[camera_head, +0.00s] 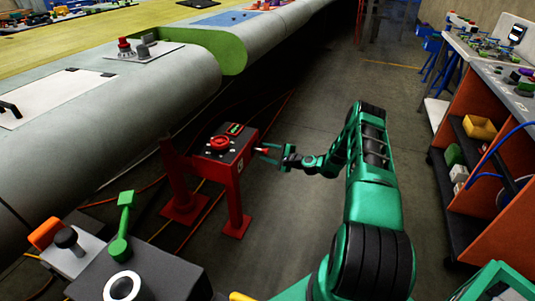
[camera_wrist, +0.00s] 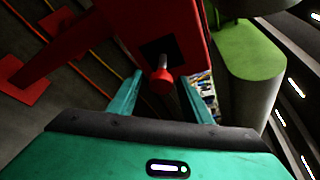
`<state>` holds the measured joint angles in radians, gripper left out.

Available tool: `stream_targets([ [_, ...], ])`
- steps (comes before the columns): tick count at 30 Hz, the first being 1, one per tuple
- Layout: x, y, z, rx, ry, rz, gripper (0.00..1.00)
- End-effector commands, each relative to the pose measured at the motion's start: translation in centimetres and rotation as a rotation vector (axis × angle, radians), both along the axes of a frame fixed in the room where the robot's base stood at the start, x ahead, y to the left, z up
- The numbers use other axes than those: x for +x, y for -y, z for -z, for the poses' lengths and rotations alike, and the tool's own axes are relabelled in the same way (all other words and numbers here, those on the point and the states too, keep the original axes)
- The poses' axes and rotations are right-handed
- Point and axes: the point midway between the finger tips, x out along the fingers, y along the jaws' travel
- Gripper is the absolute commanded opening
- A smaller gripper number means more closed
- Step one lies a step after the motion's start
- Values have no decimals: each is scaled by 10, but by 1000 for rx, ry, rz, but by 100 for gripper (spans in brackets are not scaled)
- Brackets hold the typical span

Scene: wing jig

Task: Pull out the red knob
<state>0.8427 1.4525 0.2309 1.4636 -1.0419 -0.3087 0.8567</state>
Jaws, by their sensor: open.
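The red knob (camera_wrist: 162,80) is a small round-ended piece on a short pale rod. It stands out from a dark square opening in the side of the red box (camera_head: 239,158). In the head view the knob (camera_head: 264,151) is a small red spot at the box's right side. My gripper (camera_head: 267,152) is beside that side, pointing at the box. In the wrist view my gripper (camera_wrist: 161,78) is open, with one teal finger on each side of the knob. Gaps show between fingers and knob, so it is not held. The depth of overlap is hard to tell.
The box's top carries a red round handwheel (camera_head: 220,143) and small buttons. The box stands on red legs. A large grey wing (camera_head: 150,85) with a green edge lies at the left. A shelf cart (camera_head: 450,170) stands at the right. The floor between is open.

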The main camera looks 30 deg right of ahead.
Motion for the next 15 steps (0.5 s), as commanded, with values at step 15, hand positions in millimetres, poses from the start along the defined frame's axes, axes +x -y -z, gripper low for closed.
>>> stream_targets([
  [15, -64, 24, -14, 1, -2, 3, 45],
])
